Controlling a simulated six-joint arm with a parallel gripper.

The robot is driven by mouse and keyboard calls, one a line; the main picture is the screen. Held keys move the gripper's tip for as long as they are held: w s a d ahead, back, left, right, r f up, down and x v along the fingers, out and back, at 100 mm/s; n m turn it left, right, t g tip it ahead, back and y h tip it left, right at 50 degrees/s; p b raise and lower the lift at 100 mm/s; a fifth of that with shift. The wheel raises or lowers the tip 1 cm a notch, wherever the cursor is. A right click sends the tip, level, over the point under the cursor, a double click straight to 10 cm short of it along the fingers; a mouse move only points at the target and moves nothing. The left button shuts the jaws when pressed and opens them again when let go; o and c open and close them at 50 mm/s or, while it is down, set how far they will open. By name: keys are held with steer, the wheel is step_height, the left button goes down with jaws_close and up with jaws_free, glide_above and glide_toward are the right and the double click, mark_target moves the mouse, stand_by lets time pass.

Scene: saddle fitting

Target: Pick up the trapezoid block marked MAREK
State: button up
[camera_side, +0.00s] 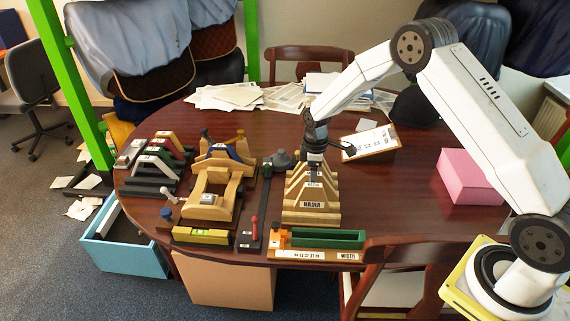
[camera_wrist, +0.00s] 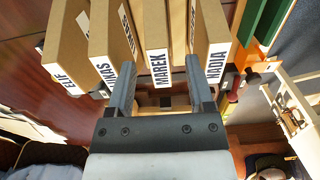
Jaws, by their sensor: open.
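The block marked MAREK (camera_wrist: 157,25) is tan with a white name label and stands in a row of similar blocks in the wrist view. My gripper (camera_wrist: 158,75) is open, with one finger on each side of the MAREK label and nothing clearly held. The left finger is by the block whose label ends in KAS (camera_wrist: 108,35), and the right finger is by the NADIA block (camera_wrist: 210,25). In the side view my gripper (camera_side: 315,176) is over the row, behind the front NADIA block (camera_side: 311,207). The MAREK block is mostly hidden there.
A block marked ELIF (camera_wrist: 66,40) stands at the row's left end in the wrist view. On the table (camera_side: 420,220) are a green trough (camera_side: 328,238), wooden saddle stand (camera_side: 210,195), dark stepped racks (camera_side: 155,170), a clipboard (camera_side: 370,142) and a pink box (camera_side: 468,178).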

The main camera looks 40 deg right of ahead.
steer(key=shift+f, duration=2.2)
jaws_close()
